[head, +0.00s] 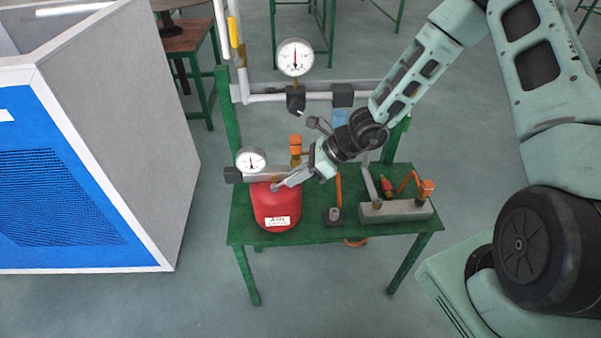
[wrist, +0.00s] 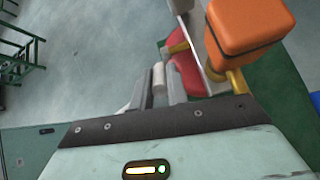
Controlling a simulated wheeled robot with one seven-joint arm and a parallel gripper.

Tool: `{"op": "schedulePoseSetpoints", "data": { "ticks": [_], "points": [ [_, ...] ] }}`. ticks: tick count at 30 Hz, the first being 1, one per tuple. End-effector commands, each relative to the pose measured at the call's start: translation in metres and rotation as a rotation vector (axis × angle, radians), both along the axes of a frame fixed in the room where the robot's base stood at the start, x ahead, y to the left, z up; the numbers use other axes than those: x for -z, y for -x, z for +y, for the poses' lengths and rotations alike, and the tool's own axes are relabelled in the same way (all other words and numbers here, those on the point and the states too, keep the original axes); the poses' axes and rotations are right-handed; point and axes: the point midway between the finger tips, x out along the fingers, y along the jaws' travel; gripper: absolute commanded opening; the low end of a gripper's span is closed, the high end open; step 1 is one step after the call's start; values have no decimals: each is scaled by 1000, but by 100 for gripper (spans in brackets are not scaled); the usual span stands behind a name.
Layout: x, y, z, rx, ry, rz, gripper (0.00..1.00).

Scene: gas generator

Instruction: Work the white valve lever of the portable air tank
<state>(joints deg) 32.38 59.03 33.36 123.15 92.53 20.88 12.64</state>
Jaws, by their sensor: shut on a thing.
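The portable air tank (head: 277,210) is red with a white label and stands on the left part of the green table. It also shows in the wrist view as a red shape (wrist: 188,68) behind the fingers. My gripper (head: 280,186) reaches in from the upper right to the top of the tank. In the wrist view my gripper (wrist: 160,92) is shut on the white valve lever (wrist: 159,77), a short pale cylinder between the two fingers. In the head view the lever is too small to make out at the fingertips.
The green table (head: 332,233) also bears an orange-capped fitting (head: 296,146), which stands close beside my gripper in the wrist view (wrist: 248,30). A small gauge (head: 251,160) sits behind the tank. A grey block with orange parts (head: 397,210) stands right. A blue-fronted cabinet (head: 60,190) stands left.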

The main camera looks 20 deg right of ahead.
Motion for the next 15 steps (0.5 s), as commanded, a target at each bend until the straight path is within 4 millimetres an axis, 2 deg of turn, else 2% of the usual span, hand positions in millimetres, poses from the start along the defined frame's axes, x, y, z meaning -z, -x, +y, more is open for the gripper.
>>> {"op": "schedulePoseSetpoints", "data": {
  "ticks": [15],
  "points": [
    [-5,-2,4,1,77,24,0]
  ]
}}
